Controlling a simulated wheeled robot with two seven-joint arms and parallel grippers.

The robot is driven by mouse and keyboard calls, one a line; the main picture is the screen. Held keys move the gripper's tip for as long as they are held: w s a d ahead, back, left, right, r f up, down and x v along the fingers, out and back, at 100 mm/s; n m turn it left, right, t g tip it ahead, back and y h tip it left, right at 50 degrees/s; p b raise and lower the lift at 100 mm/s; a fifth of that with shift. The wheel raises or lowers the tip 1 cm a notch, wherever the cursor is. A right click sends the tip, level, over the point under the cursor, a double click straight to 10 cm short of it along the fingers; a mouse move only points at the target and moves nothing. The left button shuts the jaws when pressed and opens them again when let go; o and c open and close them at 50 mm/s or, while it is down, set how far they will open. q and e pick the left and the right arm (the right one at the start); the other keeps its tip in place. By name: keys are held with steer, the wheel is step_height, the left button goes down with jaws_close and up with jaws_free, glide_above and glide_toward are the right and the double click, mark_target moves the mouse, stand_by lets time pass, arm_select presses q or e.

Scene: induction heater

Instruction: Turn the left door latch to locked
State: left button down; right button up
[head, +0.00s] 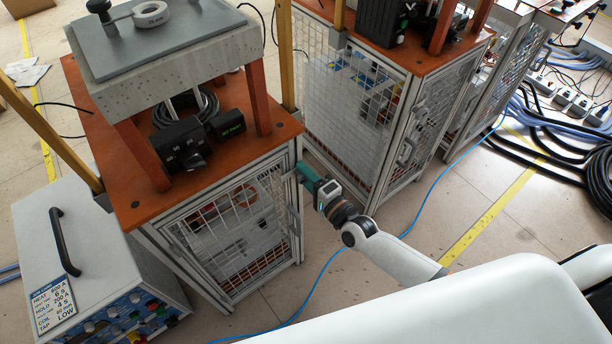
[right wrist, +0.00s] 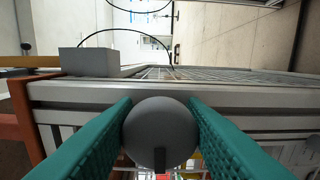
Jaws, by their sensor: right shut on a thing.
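The left cabinet's mesh door (head: 238,236) is at the centre left of the head view and looks closed in its frame. My right gripper (head: 307,178), with teal fingers, is at the upper right edge of this door. In the right wrist view the door latch (right wrist: 160,125) is a round grey knob with a dark mark at its lower edge. The two teal fingers of my right gripper (right wrist: 161,135) are shut on its sides. In the head view the latch is hidden behind the gripper. My left gripper is not in view.
A grey box with a black handle (head: 62,240) stands at the left. A blue cable (head: 318,280) runs over the floor. Black hoses (head: 560,150) lie at the far right.

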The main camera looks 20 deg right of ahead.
steer(key=shift+m, duration=0.3)
steer(key=o, duration=0.9)
steer(key=v, duration=1.2)
